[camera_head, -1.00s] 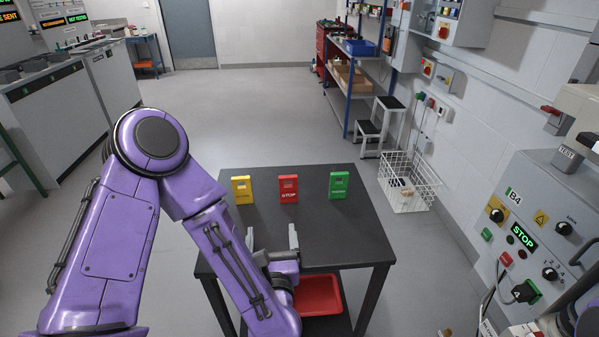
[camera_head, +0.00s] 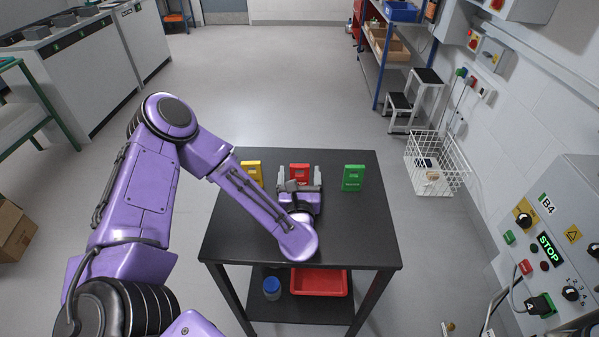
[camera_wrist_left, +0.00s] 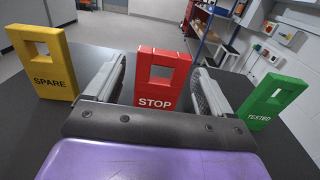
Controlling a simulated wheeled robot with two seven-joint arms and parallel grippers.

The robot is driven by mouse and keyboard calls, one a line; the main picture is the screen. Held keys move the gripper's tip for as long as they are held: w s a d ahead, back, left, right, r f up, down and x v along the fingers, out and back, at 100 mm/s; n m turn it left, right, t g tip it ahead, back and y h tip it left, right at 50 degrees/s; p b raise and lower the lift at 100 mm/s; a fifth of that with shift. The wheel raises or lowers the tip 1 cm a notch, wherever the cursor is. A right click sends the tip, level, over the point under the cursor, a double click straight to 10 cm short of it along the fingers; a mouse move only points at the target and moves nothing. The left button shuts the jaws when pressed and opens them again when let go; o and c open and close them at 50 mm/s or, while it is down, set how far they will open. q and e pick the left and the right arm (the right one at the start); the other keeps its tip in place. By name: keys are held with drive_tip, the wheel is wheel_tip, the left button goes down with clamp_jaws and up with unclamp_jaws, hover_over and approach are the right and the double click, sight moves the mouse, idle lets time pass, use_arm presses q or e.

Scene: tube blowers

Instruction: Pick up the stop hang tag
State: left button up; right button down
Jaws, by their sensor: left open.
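The red stop hang tag (camera_head: 299,172) stands upright on the dark table, in the middle of a row of three tags. In the left wrist view the stop tag (camera_wrist_left: 161,80) reads STOP, has a square hole near its top, and shows between my two fingers. Its lower part is hidden by the gripper body. My left gripper (camera_head: 299,178) is open, with a finger on each side of the stop tag; I cannot tell whether they touch it. The left gripper fills the bottom of the left wrist view (camera_wrist_left: 158,92). My right gripper is not in view.
A yellow SPARE tag (camera_head: 252,172) stands left of the stop tag and a green TESTED tag (camera_head: 353,178) stands right. The table (camera_head: 350,225) is clear at its front right. A red tray (camera_head: 319,283) and a blue-lidded jar (camera_head: 272,288) sit on the lower shelf.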

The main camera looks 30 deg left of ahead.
use_arm(q)
drive_tip(key=shift+w+a, duration=0.2)
drive_tip(key=shift+a, duration=0.1)
drive_tip(key=c, duration=1)
